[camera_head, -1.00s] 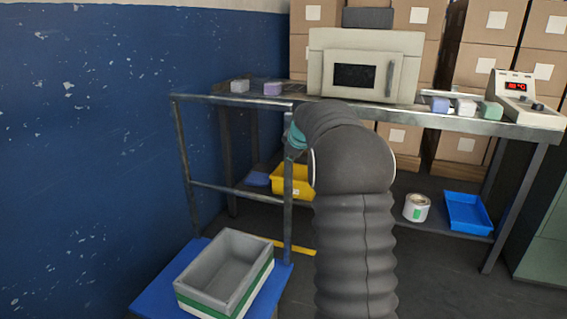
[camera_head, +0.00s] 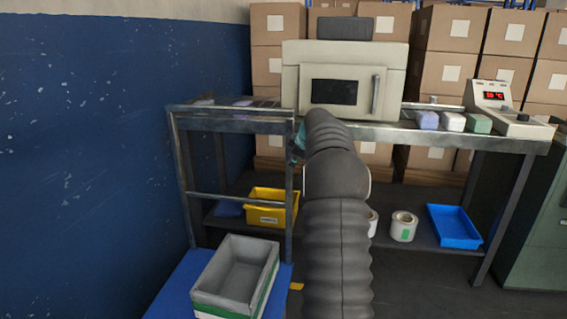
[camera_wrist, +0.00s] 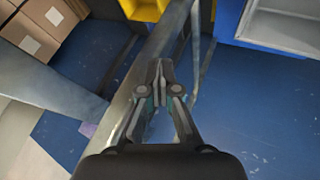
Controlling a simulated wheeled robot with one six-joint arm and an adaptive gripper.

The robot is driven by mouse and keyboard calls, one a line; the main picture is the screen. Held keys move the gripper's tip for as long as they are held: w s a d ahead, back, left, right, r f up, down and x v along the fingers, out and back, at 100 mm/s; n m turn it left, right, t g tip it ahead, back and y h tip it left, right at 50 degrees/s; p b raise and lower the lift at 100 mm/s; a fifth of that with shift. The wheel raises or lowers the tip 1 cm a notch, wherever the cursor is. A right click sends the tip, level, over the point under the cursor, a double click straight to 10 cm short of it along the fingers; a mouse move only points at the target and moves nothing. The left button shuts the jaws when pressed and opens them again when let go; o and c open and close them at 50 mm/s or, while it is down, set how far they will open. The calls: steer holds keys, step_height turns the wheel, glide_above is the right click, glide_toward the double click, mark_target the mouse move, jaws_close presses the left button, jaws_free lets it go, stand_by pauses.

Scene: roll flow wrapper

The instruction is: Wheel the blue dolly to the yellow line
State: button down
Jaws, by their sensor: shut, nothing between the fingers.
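The blue dolly (camera_head: 180,290) stands at lower left in the head view, with an upright grey metal handle frame (camera_head: 240,124) at its far end. A piece of the yellow line (camera_head: 297,286) shows on the floor just right of the dolly's deck; the rest is hidden by the dolly and my arm. My gripper (camera_wrist: 160,68) is shut and empty in the wrist view, at the metal handle rail (camera_wrist: 188,20). I cannot tell whether it touches the rail. In the head view only a teal bit of it shows beside the frame's right post.
A grey and green bin (camera_head: 268,262) rides on the dolly. A metal table (camera_head: 400,135) with a boxy machine (camera_head: 345,80) stands behind. Its lower shelf holds a yellow bin (camera_head: 271,214), rolls (camera_head: 403,227) and a blue tray (camera_head: 454,227). The blue wall (camera_head: 90,150) is at left.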

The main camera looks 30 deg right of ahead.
steer(key=shift+w+d+r, duration=0.15)
steer(key=shift+w+d, duration=0.4)
steer(key=shift+d, duration=0.05)
steer(key=shift+a, duration=0.1)
steer(key=s+a+r+b, duration=0.3)
steer(key=s+r, duration=0.5)
steer(key=s, duration=0.1)
steer(key=shift+b, duration=0.3)
steer(key=shift+a, duration=0.1)
